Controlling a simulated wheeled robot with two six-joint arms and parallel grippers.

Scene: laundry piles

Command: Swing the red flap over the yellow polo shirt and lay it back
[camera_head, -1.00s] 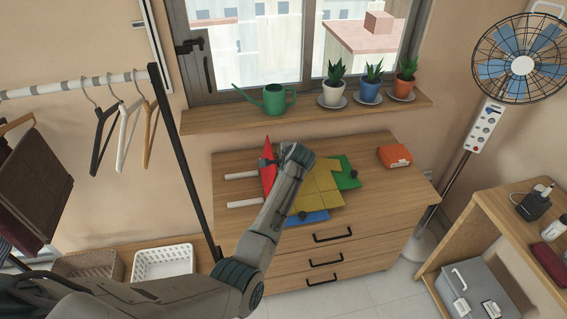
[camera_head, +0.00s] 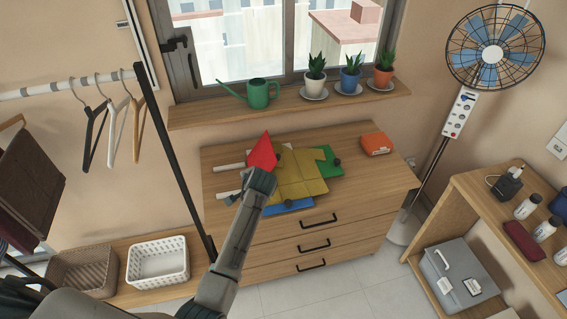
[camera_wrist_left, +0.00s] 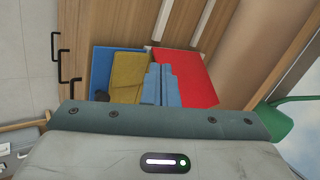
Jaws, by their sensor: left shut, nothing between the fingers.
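The yellow polo shirt (camera_head: 306,182) lies folded on a folding board on the dresser; it also shows in the wrist view (camera_wrist_left: 127,72). The red flap (camera_head: 263,152) is at the shirt's left and appears tilted up, with its face visible in the wrist view (camera_wrist_left: 187,78). The blue flap (camera_head: 290,207) is at the near side and the green flap (camera_head: 330,166) at the far right. My left gripper (camera_head: 232,199) is shut and empty at the near left of the board, beside the red flap. In the wrist view its fingers (camera_wrist_left: 160,72) are together. My right gripper is out of view.
An orange box (camera_head: 376,144) sits at the dresser's back right. Potted plants and a green watering can (camera_head: 260,94) stand on the sill behind. A clothes rail with hangers is at left. The dresser top (camera_head: 375,180) is clear on the right.

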